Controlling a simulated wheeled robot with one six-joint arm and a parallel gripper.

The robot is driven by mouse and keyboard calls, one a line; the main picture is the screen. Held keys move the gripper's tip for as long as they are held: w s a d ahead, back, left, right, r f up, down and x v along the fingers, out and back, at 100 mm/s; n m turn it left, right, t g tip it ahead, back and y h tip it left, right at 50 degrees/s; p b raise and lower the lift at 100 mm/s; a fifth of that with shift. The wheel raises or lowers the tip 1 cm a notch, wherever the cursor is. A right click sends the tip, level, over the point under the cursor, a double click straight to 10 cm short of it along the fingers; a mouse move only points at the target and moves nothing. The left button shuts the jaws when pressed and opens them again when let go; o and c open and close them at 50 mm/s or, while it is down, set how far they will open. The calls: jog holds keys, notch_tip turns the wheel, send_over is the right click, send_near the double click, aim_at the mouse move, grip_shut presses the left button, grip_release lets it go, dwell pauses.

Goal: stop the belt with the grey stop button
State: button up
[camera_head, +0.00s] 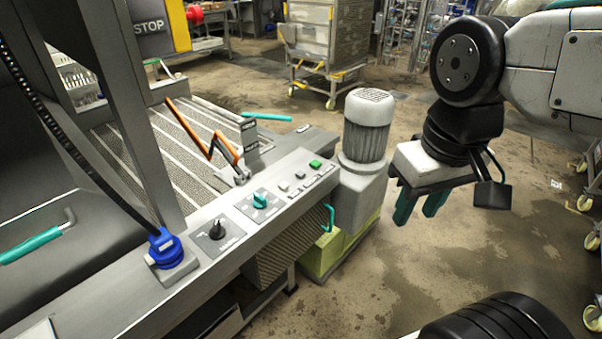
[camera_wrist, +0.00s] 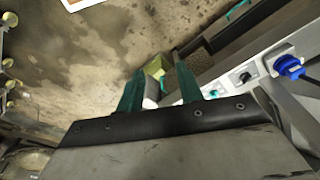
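The control panel (camera_head: 240,225) runs along the machine's front edge in the head view. Near its right end sit two small greyish buttons, one (camera_head: 284,186) beside the teal knob and one (camera_head: 299,175) beside the green button (camera_head: 315,164). I cannot read their labels, so I cannot tell which is the stop button. The grey slatted belt (camera_head: 185,150) lies behind the panel. My gripper (camera_head: 419,217) hangs in the air right of the panel, beyond the motor, with its teal fingers apart and empty. The wrist view shows the fingers (camera_wrist: 157,82) with a gap between them.
A teal knob (camera_head: 260,200), a black knob (camera_head: 217,230) and a blue plug (camera_head: 166,248) share the panel. A grey finned motor (camera_head: 367,130) stands between panel and gripper. An orange-and-black lever (camera_head: 212,143) rises behind the buttons. Open floor lies right of the motor.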

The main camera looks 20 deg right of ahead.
dwell(0.3)
grip_shut()
dwell(1.6)
